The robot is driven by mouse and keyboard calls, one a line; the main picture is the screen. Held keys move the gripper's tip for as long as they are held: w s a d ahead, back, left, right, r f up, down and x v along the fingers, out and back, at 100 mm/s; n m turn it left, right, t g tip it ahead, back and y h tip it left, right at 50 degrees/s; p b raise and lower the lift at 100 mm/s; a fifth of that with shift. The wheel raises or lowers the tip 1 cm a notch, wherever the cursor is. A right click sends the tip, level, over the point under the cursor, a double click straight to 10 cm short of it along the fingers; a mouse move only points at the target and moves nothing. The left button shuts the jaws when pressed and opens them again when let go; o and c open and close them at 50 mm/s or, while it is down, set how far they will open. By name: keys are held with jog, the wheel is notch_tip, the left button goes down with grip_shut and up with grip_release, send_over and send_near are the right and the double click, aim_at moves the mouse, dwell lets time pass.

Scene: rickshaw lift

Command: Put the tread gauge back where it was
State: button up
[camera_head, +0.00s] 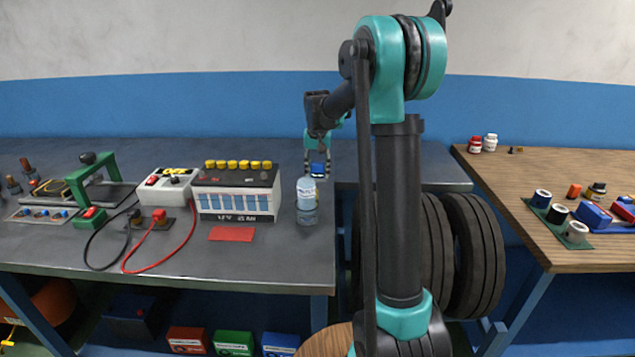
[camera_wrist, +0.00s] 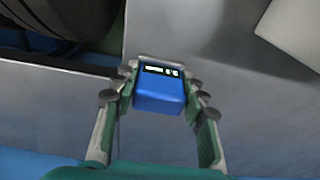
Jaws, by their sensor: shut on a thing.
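My gripper (camera_head: 318,170) is above the grey metal bench, near its right end and behind a clear water bottle. It is shut on a small blue block-shaped device with a dark display, which I take to be the tread gauge (camera_head: 319,169). In the wrist view the gauge (camera_wrist: 160,92) sits between the two green fingers of my gripper (camera_wrist: 160,100), its display edge facing away.
The bottle (camera_head: 307,203) stands beside a battery (camera_head: 237,194) with yellow caps. A red pad (camera_head: 231,234) lies in front. A charger (camera_head: 165,189) with cables is further left. Tyres (camera_head: 470,255) stand between the grey bench (camera_head: 180,264) and the wooden bench (camera_head: 540,172).

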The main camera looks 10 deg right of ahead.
aim_at(317, 178)
jog(key=shift+f, duration=2.1)
jog(key=shift+f, duration=0.1)
jog(key=o, duration=1.3)
jog(key=r, duration=0.4)
jog(key=s+r, duration=0.1)
jog(key=r, duration=0.7)
jog(key=shift+s+a+r, duration=0.1)
jog(key=shift+s, duration=0.2)
